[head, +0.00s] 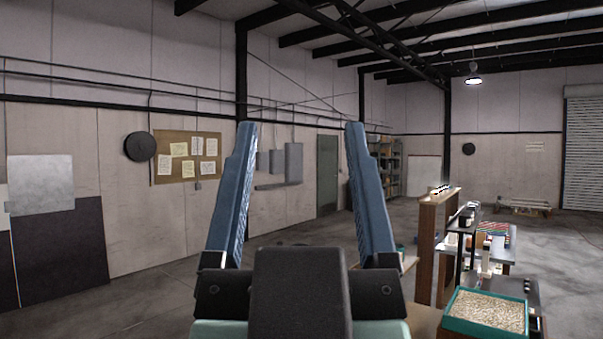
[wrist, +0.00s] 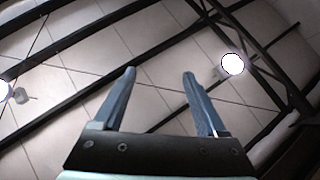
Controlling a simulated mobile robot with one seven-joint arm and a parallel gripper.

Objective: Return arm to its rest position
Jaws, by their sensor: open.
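My gripper (head: 301,128) stands in the middle of the head view, its two blue fingers pointing up and spread wide apart. Nothing is between the fingers. In the wrist view my gripper (wrist: 160,76) is also open and empty, with the ceiling panels and dark beams behind it. The gripper's dark body covers the lower middle of the head view and hides part of what lies behind it.
At the right stand a teal tray of pale granules (head: 487,311), a brown wooden frame (head: 428,250) and shelves with small items (head: 490,250). A corkboard (head: 172,160) hangs on the left wall. Open concrete floor (head: 150,300) lies at the left.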

